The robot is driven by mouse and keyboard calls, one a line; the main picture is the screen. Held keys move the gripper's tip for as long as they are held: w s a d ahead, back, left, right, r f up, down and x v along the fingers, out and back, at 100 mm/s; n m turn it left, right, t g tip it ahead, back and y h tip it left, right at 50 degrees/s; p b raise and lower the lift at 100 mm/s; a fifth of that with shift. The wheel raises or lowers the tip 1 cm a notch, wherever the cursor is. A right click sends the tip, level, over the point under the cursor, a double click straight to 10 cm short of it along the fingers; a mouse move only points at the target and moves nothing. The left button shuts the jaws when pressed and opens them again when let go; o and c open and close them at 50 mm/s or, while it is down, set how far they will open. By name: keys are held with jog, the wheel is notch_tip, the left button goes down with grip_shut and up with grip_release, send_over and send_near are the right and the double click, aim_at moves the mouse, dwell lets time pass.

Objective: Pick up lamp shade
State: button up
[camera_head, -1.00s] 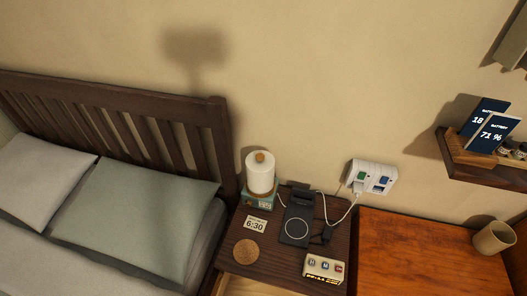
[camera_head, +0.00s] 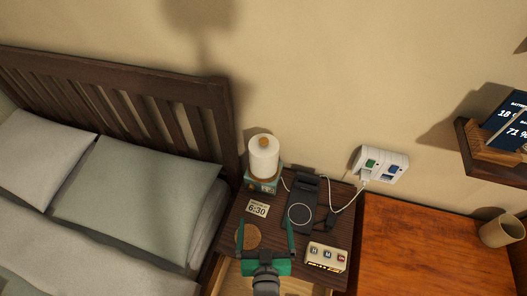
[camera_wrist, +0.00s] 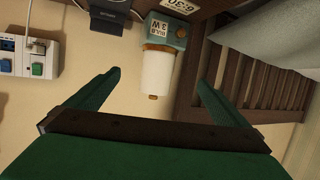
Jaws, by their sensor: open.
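The lamp shade (camera_head: 264,157) is a white cylinder with a tan knob on top. It stands upright on a teal lamp base (camera_head: 262,186) at the back left corner of the nightstand. My green gripper (camera_head: 265,224) is open and empty over the front part of the nightstand, in front of the lamp and apart from it. In the wrist view the picture is upside down; the shade (camera_wrist: 157,73) shows between and beyond the two open fingertips (camera_wrist: 157,80), and the base (camera_wrist: 166,32) carries a "BULB 3 W" label.
The dark nightstand (camera_head: 281,238) also holds a 6:30 card (camera_head: 257,208), a round coaster (camera_head: 246,237), a black charging stand (camera_head: 300,208) and a small button box (camera_head: 326,257). A headboard (camera_head: 150,110) stands left of the lamp. A wall outlet (camera_head: 380,165) with a cable is at right.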

jog(key=w+r, duration=0.3)
jog(key=w, duration=0.6)
send_near(264, 149)
jog(key=shift+w+a+f+g, duration=0.15)
jog(key=shift+w+f+g, duration=0.25)
jog(key=shift+w+f, duration=0.25)
jog(key=x, duration=1)
jog(key=shift+w, duration=0.25)
jog(key=shift+c, duration=0.6)
jog(key=c, duration=1.1)
